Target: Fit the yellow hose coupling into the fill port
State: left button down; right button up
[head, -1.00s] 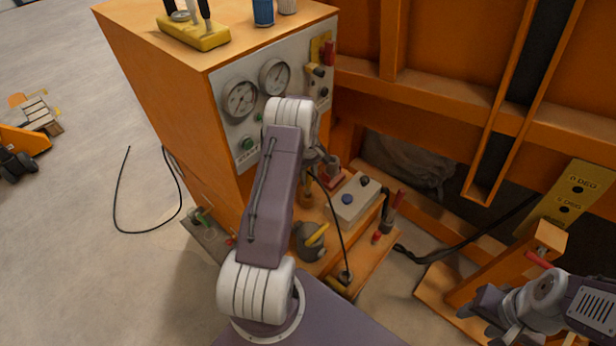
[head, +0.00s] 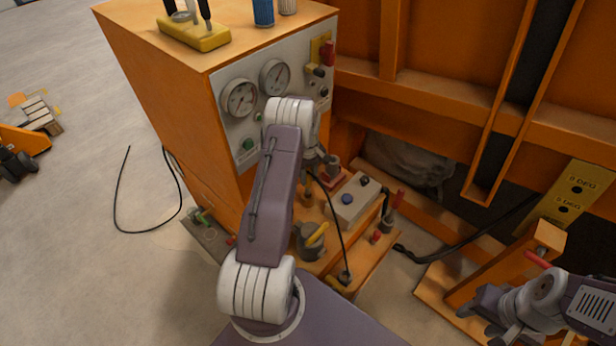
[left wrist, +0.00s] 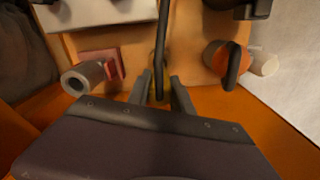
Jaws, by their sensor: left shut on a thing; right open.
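My left gripper (head: 322,164) is in front of the orange cabinet, partly hidden by its own arm in the head view. In the left wrist view its two fingers (left wrist: 160,90) are shut on the end of a black hose (left wrist: 162,45). The hose hangs down to a fitting on the orange base. A grey cylinder (left wrist: 78,80) on a red block lies left of the fingers, apart from them. I cannot tell which fitting is the fill port. My right gripper (head: 486,318) is open and empty at lower right.
A grey box with buttons (head: 356,200) and a valve with a yellow handle (head: 317,234) stand on the base. The cabinet (head: 160,90) with two gauges rises behind. An orange post (head: 505,270) stands near my right gripper. Open floor lies left.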

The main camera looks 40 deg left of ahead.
aim_at(308, 172)
pick_arm(q)
jog(key=shift+f+b, duration=1.8)
jog(key=shift+f, duration=0.85)
jog(key=c, duration=1.1)
grip_release()
jog(key=shift+o, duration=0.2)
notch_tip(308, 172, up, 9)
jog(key=shift+r, duration=0.1)
